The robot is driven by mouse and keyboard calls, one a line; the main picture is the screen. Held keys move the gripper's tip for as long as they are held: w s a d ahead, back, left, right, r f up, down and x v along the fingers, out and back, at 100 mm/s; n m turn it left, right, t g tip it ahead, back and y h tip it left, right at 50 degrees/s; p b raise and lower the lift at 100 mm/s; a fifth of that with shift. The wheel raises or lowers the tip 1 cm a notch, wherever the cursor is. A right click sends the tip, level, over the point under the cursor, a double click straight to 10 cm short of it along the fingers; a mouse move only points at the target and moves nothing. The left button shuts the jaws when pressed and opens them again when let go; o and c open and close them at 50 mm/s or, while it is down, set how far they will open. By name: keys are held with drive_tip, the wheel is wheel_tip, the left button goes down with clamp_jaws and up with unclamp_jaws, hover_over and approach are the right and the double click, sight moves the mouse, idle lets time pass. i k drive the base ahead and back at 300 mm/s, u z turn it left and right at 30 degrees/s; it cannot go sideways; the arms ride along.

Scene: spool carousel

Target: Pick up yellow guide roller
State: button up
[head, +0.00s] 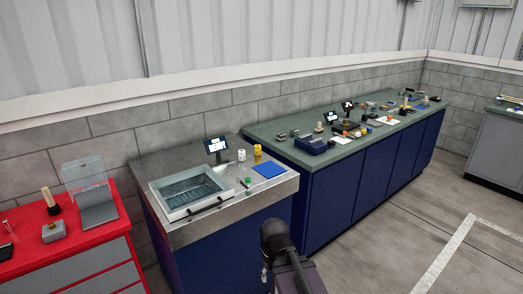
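A small yellow cylinder (257,150), which may be the yellow guide roller, stands upright at the back right of the steel-topped bench (165,157). It is too small to make out in detail. A white cylinder (241,155) stands just to its left, and a blue mat (268,170) lies in front of it. A dark link of my arm shows at the bottom centre, in front of the bench and well apart from the cylinder. I cannot make out my gripper's fingers.
A small screen (216,146) stands behind. A red bench (75,243) stands left. A green-topped bench (284,151) with many small parts runs right. The floor at right is clear.

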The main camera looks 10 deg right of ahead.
sight(257, 148)
drive_tip(key=i, duration=0.9)
drive_tip(key=u, duration=0.05)
